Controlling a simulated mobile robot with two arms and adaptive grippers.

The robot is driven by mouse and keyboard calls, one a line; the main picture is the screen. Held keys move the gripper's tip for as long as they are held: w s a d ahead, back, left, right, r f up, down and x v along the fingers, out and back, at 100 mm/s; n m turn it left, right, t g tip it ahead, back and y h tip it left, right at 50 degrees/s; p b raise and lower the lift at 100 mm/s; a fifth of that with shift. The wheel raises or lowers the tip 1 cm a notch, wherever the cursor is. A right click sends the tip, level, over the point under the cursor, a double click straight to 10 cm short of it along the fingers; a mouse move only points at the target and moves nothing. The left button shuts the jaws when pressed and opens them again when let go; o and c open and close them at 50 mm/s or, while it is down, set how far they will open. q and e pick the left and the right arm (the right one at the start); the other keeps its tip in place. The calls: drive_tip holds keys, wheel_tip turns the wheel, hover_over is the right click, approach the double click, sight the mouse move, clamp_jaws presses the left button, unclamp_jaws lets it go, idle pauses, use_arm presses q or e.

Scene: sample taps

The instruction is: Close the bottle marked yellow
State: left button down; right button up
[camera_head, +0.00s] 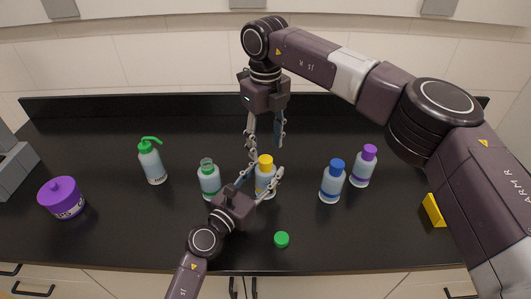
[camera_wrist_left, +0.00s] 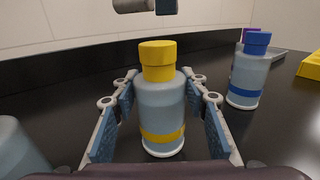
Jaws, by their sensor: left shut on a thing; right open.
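The bottle marked yellow (camera_head: 265,182) stands upright on the black counter, with a yellow band and a yellow cap (camera_head: 265,162) on its top. In the left wrist view the bottle (camera_wrist_left: 161,108) sits between my left fingers, and its cap (camera_wrist_left: 157,60) sits straight on the neck. I cannot tell how tight the cap is. My left gripper (camera_head: 262,180) is shut on the bottle's body. My right gripper (camera_head: 266,150) points down, open, just above and behind the yellow cap, with nothing between its fingers.
An uncapped bottle with a green band (camera_head: 209,183) stands close left; a loose green cap (camera_head: 281,239) lies in front. Blue-capped (camera_head: 332,183) and purple-capped (camera_head: 363,168) bottles stand right. A wash bottle (camera_head: 151,163) and purple jar (camera_head: 62,199) stand left. A yellow object (camera_head: 434,211) lies far right.

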wheel_tip(320, 180, up, 8)
drive_tip(key=shift+f, duration=0.1)
use_arm(q)
drive_tip(key=c, duration=1.1)
unclamp_jaws()
drive_tip(key=v, duration=1.2)
drive_tip(key=shift+f, duration=0.1)
